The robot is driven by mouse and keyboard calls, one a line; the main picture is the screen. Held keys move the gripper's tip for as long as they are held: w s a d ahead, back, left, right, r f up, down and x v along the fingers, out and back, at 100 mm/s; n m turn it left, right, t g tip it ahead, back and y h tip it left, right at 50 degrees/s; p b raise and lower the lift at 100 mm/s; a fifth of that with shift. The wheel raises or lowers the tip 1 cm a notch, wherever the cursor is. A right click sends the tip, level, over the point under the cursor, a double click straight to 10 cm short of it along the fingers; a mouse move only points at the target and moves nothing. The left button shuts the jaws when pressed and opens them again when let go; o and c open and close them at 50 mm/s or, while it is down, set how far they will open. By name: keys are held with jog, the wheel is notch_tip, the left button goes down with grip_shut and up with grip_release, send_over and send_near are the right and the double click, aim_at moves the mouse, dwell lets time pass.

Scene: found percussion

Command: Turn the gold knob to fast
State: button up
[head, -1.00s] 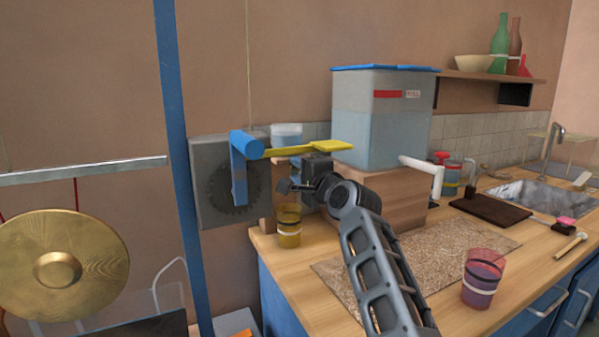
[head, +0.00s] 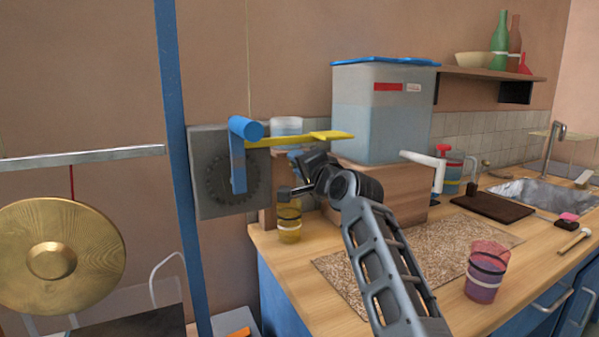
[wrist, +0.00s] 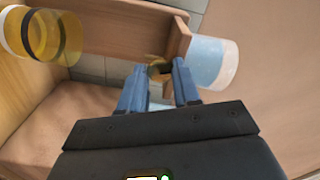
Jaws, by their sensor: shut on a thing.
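The gold knob (wrist: 158,69) shows in the wrist view as a small, dark gold piece between the tips of my gripper (wrist: 158,84). My two blue fingers stand on either side of it, and the gripper is shut on it. Most of the knob is hidden, and no fast marking can be read. In the head view my gripper (head: 287,191) is beside the counter's left end, below the yellow paddle (head: 300,140). The knob cannot be made out there.
A yellow banded cup (head: 289,234) stands just below my gripper. A blue crank (head: 238,165) on a grey plate is close on the left. A clear cup (wrist: 212,62) is near my fingers. A large water tank (head: 382,125) stands behind my arm.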

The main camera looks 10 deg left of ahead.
jog(key=shift+f+n+b, duration=0.1)
jog(key=shift+n+b, duration=1.75)
jog(key=shift+n, duration=13.85)
jog(key=o, duration=1)
jog(key=shift+o, duration=0.2)
